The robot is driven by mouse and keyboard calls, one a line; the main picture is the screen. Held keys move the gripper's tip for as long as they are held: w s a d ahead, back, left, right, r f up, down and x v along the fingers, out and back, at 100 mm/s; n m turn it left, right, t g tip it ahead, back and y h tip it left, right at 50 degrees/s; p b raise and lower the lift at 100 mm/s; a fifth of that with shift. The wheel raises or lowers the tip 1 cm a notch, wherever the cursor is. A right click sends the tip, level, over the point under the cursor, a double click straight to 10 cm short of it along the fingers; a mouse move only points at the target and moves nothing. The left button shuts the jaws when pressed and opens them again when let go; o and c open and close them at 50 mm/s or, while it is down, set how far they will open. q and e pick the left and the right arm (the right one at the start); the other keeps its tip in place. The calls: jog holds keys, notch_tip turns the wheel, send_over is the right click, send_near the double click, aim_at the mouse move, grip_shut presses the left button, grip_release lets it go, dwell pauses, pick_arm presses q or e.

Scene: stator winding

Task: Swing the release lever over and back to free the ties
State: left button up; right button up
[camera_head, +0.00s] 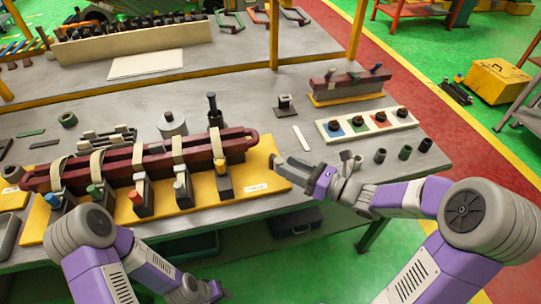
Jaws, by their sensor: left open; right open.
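A long dark red coil bundle (200,154) lies on a yellow board (265,182). Beige ties (178,146) wrap around it at several places. I cannot tell which part is the release lever. My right gripper (284,162) is open and empty, just right of the coil's right end, over the board's right edge. My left gripper (222,292) is low, in front of the table's front edge; its fingers are small and partly unclear.
A grey cylinder (172,124) and black-handled post (213,111) stand behind the coil. A white tray (408,129) with coloured squares, a smaller red coil on a stand (345,86) and small cylinders (405,152) are at right. The grey tabletop (255,118) has free room behind my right gripper.

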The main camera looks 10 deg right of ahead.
aim_at(276, 163)
jog(key=b+x, duration=0.1)
jog(key=x, duration=0.4)
jog(key=shift+s+a+f, duration=0.1)
jog(key=shift+s+f, duration=0.05)
jog(key=shift+w+a+b, duration=0.3)
jog(key=shift+a, duration=0.05)
jog(key=shift+c, duration=0.4)
grip_shut()
